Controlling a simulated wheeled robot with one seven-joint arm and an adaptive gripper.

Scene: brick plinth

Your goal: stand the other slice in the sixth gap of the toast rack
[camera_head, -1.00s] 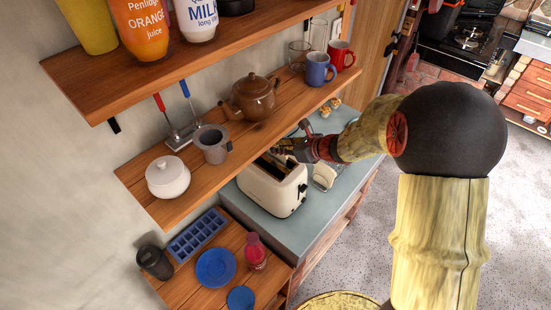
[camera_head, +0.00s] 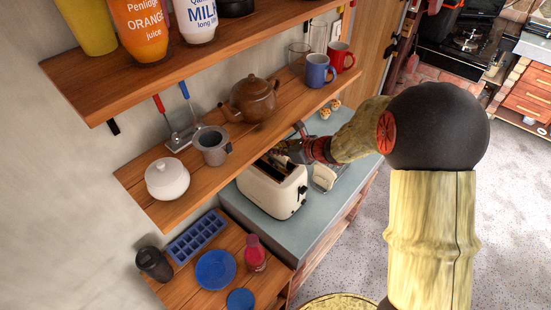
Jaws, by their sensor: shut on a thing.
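A cream toaster (camera_head: 270,193) stands on the grey-blue counter below the middle shelf. My gripper (camera_head: 283,152) is over the toaster's top slots, partly hidden by the shelf edge. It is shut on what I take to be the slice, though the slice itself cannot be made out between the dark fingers. A small pale, upright thing (camera_head: 324,178) stands on the counter just right of the toaster. It may be the toast rack with bread in it, but its gaps are too small to tell.
The middle shelf (camera_head: 140,190) overhangs the toaster's back and carries a brown teapot (camera_head: 252,98), a grey mug (camera_head: 212,146), a white pot (camera_head: 167,178) and a blue mug (camera_head: 319,70). Small food pieces (camera_head: 326,113) lie farther back on the counter. Bare counter (camera_head: 290,232) shows in front.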

